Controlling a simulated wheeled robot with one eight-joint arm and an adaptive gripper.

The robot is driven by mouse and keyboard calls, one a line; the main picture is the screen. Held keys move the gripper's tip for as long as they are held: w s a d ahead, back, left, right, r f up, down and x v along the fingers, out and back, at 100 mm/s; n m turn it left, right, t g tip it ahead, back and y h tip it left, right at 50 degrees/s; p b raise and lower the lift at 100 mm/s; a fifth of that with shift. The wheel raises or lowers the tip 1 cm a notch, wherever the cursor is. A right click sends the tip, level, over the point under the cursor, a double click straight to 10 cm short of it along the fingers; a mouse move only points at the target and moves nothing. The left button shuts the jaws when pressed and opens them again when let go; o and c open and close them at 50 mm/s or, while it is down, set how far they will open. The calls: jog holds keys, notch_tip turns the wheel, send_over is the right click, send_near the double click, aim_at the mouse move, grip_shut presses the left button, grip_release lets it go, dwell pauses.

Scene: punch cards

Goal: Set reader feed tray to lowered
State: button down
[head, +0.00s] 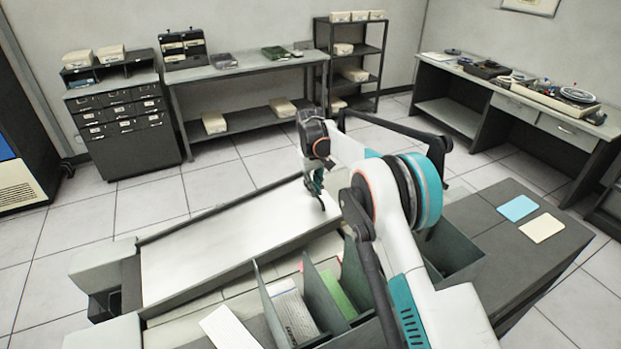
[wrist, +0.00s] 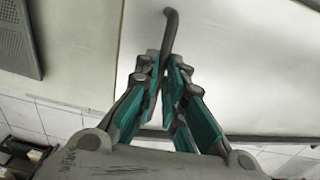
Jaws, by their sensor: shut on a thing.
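The reader feed tray looks to be the long pale panel (head: 215,240) with a dark rim in front of me in the head view. It also fills much of the wrist view as a pale surface (wrist: 245,75). My gripper (head: 318,196) is over the panel's right end. In the wrist view my gripper (wrist: 165,70) is shut on a dark, bent rod-like handle (wrist: 171,28), whose curved end sticks out beyond the fingertips. The handle's lower part is hidden between the fingers. I cannot tell the tray's exact tilt.
Green-grey card bins (head: 330,290) with card stacks stand close in front, below my arm. A dark top (head: 490,235) with a blue card (head: 518,208) and a cream card (head: 541,228) is at right. Tiled floor (head: 100,240) is open beyond.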

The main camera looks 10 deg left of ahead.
aim_at(321, 208)
jog(key=f+b, duration=0.1)
jog(key=f, duration=0.2)
jog(key=d+f+b, duration=0.1)
jog(key=f, duration=0.3)
jog(key=w+f+b, duration=0.1)
jog(key=f+b, duration=0.1)
jog(key=f, duration=0.1)
jog(key=shift+w+d+f, duration=0.1)
jog(key=shift+d+f, duration=0.05)
jog(key=shift+d, duration=0.2)
jog(key=shift+s+d+f, duration=0.2)
jog(key=shift+f, duration=0.1)
jog(key=shift+d, duration=0.1)
jog(key=c, duration=1.9)
grip_release()
jog(key=shift+f, duration=0.15)
jog(key=shift+o, duration=1.1)
jog(key=shift+w+d+f, duration=0.1)
jog(key=shift+w+f, duration=0.1)
jog(key=shift+w, duration=0.2)
jog(key=shift+s+r, duration=0.1)
jog(key=shift+r, duration=0.1)
